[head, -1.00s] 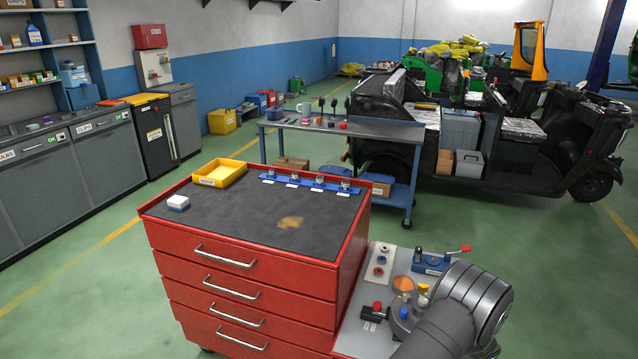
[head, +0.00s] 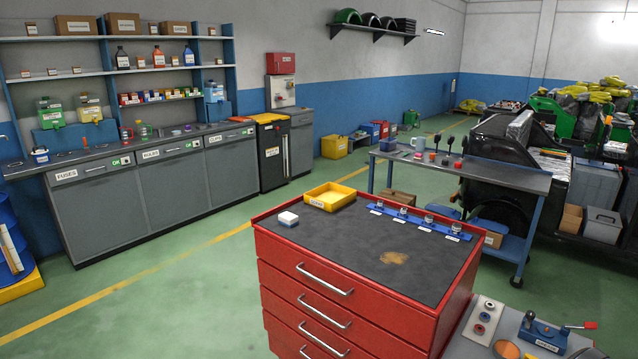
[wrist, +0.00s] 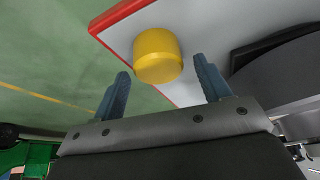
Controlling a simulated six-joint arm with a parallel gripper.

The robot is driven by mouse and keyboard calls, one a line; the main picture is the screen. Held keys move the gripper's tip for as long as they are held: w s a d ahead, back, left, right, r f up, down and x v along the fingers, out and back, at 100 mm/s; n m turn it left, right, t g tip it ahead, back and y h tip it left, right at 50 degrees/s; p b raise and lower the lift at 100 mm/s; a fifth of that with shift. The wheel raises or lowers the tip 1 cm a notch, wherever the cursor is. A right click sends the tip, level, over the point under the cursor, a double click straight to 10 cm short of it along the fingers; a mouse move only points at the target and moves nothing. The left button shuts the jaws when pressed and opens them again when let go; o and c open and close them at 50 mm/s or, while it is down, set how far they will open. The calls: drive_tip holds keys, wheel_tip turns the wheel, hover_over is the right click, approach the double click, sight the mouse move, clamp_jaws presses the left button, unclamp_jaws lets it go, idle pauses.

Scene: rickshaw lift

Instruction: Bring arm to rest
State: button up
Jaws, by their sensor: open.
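My gripper (wrist: 166,88) shows in the wrist view with its two blue-grey fingers spread apart. It is open, with nothing held between the fingers. A yellow round-topped thing (wrist: 158,55) stands on a pale, red-edged surface (wrist: 205,35) beyond the fingertips. It appears between the fingers in the picture; I cannot tell its distance from them. My gripper does not show in the head view.
A red drawer cabinet (head: 365,285) bears a yellow tray (head: 331,196), a small white box (head: 288,218) and a blue rack (head: 420,220). A steel bench (head: 460,172) stands behind it. Grey cupboards (head: 130,200) line the left wall. Green floor between is clear.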

drive_tip(key=v, duration=1.1)
drive_tip(key=x, duration=1.2)
drive_tip(key=shift+s+a+f, duration=0.1)
drive_tip(key=shift+f, duration=0.1)
drive_tip(key=r, duration=0.5)
drive_tip(key=shift+s, duration=0.35)
drive_tip(key=s+a+r, duration=0.3)
drive_tip(key=s+r, duration=0.4)
drive_tip(key=s, duration=0.3)
drive_tip(key=w+d+r+n, duration=0.1)
drive_tip(key=w+r, duration=0.5)
drive_tip(key=w, duration=0.4)
drive_tip(key=w+r, duration=0.5)
drive_tip(key=w, duration=0.5)
drive_tip(key=w+f, duration=0.4)
drive_tip(key=w, duration=0.3)
drive_tip(key=shift+f, duration=0.2)
drive_tip(key=shift+o, duration=0.4)
drive_tip(key=shift+w, duration=0.1)
